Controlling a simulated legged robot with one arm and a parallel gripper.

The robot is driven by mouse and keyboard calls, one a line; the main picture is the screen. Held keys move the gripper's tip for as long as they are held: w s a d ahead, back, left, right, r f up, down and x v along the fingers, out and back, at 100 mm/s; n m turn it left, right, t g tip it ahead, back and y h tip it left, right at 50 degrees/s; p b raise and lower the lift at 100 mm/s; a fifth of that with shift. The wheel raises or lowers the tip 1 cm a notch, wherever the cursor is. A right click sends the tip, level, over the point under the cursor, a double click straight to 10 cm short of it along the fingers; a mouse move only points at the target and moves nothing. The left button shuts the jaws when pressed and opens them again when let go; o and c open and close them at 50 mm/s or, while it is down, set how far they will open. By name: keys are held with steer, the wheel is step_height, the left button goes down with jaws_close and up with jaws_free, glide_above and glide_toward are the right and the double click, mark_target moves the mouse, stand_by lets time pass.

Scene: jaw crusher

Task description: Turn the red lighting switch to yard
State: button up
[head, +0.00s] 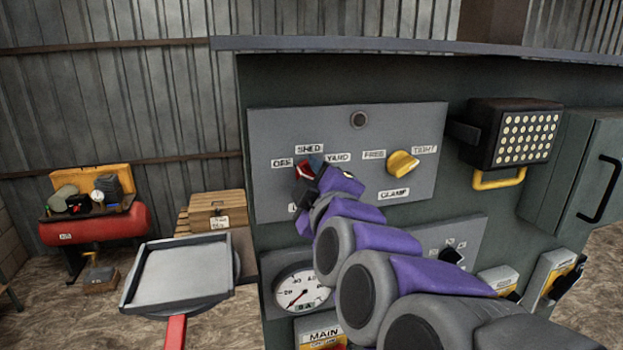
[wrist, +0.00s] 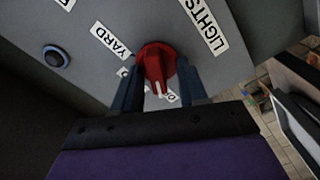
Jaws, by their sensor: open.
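The red lighting switch (wrist: 157,62) sits between the two fingers of my gripper (wrist: 160,88) in the wrist view. The fingers are open, one on each side of the knob; I cannot tell whether either touches it. The knob's white mark points down toward the partly covered OFF label (wrist: 172,97). The YARD label (wrist: 110,41) is up and left of the knob, and the LIGHTS label (wrist: 203,26) is up and right. In the head view the red switch (head: 305,169) is partly hidden by my gripper (head: 308,178), beside the OFF, SHED and YARD labels.
A yellow clamp knob (head: 403,163) is on the same grey panel (head: 272,125), to the right. A floodlight (head: 512,133) with a yellow handle sticks out farther right. A gauge (head: 301,288) lies below the panel. A tray (head: 178,272) stands at lower left.

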steer(key=shift+c, duration=0.2)
jaws_close()
steer(key=shift+f, duration=0.1)
steer(key=shift+d, duration=0.1)
steer(key=shift+w+d+f+m+b, duration=0.15)
steer(key=shift+m+b, duration=0.75)
steer(key=shift+m, duration=5.05)
steer(key=shift+s+d+r+m+b, duration=0.15)
steer(key=shift+m+b, duration=0.75)
steer(key=shift+m, duration=5.05)
steer(key=shift+w+f, duration=0.1)
steer(key=shift+w, duration=0.05)
